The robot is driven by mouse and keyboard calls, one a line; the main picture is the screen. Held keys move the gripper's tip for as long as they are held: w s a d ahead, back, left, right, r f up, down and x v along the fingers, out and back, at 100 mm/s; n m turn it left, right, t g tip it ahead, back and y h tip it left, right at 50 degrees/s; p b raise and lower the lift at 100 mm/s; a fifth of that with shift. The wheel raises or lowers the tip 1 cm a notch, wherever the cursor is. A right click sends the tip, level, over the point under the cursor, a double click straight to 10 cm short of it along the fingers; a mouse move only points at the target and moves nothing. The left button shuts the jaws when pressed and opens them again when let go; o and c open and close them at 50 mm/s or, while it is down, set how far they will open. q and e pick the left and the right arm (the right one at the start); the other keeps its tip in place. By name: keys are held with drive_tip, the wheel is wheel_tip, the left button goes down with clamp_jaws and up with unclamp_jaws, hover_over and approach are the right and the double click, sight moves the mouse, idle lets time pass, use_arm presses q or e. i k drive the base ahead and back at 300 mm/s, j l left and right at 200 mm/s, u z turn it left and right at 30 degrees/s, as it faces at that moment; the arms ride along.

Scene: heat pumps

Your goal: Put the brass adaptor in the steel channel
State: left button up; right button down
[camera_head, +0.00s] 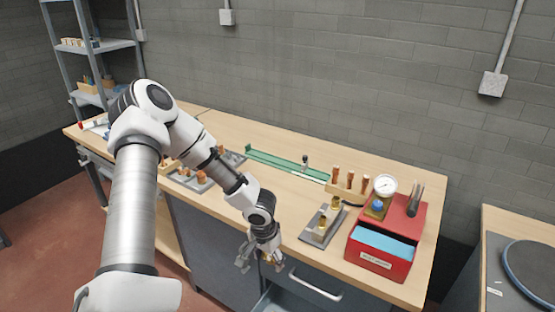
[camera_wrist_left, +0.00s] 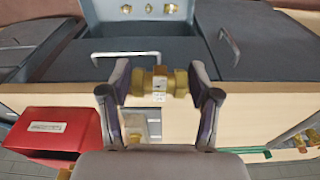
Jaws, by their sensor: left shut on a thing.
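My left gripper (camera_head: 261,256) is in front of the bench's front edge, above the open drawer. In the left wrist view, its fingers (camera_wrist_left: 160,92) are shut on a brass adaptor (camera_wrist_left: 180,82), a short fitting with a pale label at its middle, lying crosswise between them. A grey metal holder (camera_head: 314,237) with brass fittings standing on it lies on the bench to the right of the gripper. I cannot tell for sure that it is the steel channel. Its grey surface shows partly behind the fingers in the wrist view. My right gripper is not in view.
A red box (camera_head: 376,264) with a gauge (camera_head: 385,185) stands right of the holder. A wooden block (camera_head: 348,193) with copper pieces and a green strip (camera_head: 285,164) lie behind. The open drawer (camera_wrist_left: 210,25) holds several brass fittings.

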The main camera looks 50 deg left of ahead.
sight(275, 161)
drive_tip(key=k+j+z, duration=0.15)
drive_tip(key=j, duration=0.65)
drive_tip(key=k+j+z, duration=0.1)
drive_tip(key=k+j, duration=0.2)
drive_tip(key=j, duration=0.45)
drive_tip(key=k+j+z, duration=0.15)
drive_tip(key=k+j, duration=0.15)
drive_tip(key=j, duration=0.5)
drive_tip(key=k+j+z, duration=0.15)
drive_tip(key=k+j, duration=0.15)
drive_tip(key=j, duration=0.4)
drive_tip(key=k+j+z, duration=0.1)
drive_tip(key=k+j, duration=0.25)
drive_tip(key=j, duration=0.35)
drive_tip(key=k+j+z, duration=0.15)
drive_tip(key=k+j, duration=0.2)
drive_tip(key=j, duration=0.3)
drive_tip(key=k+j+z, duration=0.1)
drive_tip(key=k+j, duration=0.3)
drive_tip(key=j, duration=0.2)
drive_tip(key=k+j+z, duration=0.15)
drive_tip(key=k+j, duration=0.3)
drive_tip(key=j, duration=0.15)
